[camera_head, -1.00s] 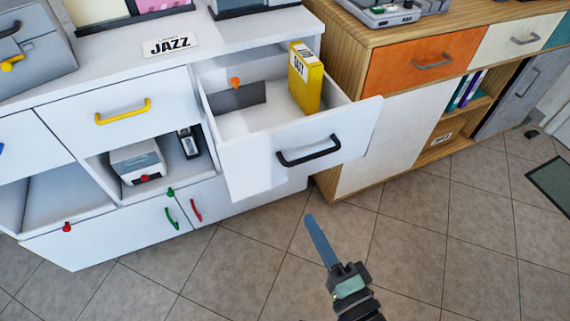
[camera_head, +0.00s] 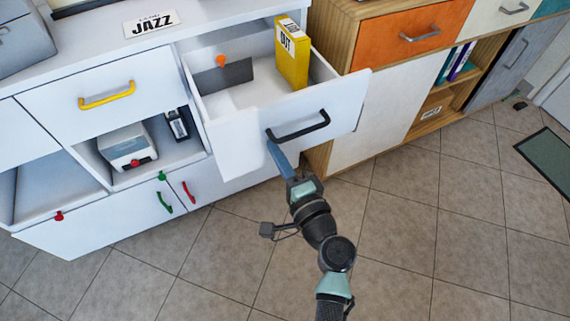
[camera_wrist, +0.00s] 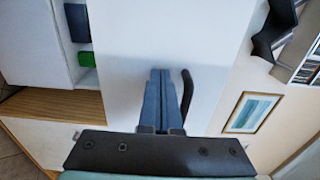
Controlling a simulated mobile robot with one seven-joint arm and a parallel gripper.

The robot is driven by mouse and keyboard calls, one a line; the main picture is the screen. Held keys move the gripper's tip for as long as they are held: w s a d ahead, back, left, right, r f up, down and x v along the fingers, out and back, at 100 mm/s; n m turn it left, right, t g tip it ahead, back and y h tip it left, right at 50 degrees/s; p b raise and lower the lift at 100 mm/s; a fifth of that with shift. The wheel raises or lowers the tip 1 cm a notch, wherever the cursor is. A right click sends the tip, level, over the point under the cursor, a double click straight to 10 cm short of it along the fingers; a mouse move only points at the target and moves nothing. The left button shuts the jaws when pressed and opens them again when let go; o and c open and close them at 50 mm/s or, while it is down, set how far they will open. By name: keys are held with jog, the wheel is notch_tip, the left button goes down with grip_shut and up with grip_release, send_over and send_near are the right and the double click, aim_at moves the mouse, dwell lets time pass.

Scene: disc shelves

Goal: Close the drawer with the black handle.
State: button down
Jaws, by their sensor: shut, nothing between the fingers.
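The white drawer (camera_head: 345,100) is pulled open from the white cabinet, and its black handle (camera_head: 298,127) is on the front panel. The drawer holds a yellow box (camera_head: 292,58) and a grey divider with an orange knob (camera_head: 221,61). My gripper (camera_head: 273,148) is shut and empty, with its fingers at the drawer front just left of and below the handle. In the wrist view the shut blue fingers (camera_wrist: 160,85) point at the white front panel (camera_wrist: 135,40), beside the black handle (camera_wrist: 187,95). I cannot tell whether the fingertips touch the panel.
A closed drawer with a yellow handle (camera_head: 107,95) is to the left. Below are an open shelf with a white device (camera_head: 127,146) and doors with green and red handles. A wooden cabinet (camera_head: 329,75) stands close on the right. The tiled floor (camera_head: 410,230) in front is clear.

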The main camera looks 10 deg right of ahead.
jog(key=shift+w+a, duration=0.1)
jog(key=shift+w, duration=0.15)
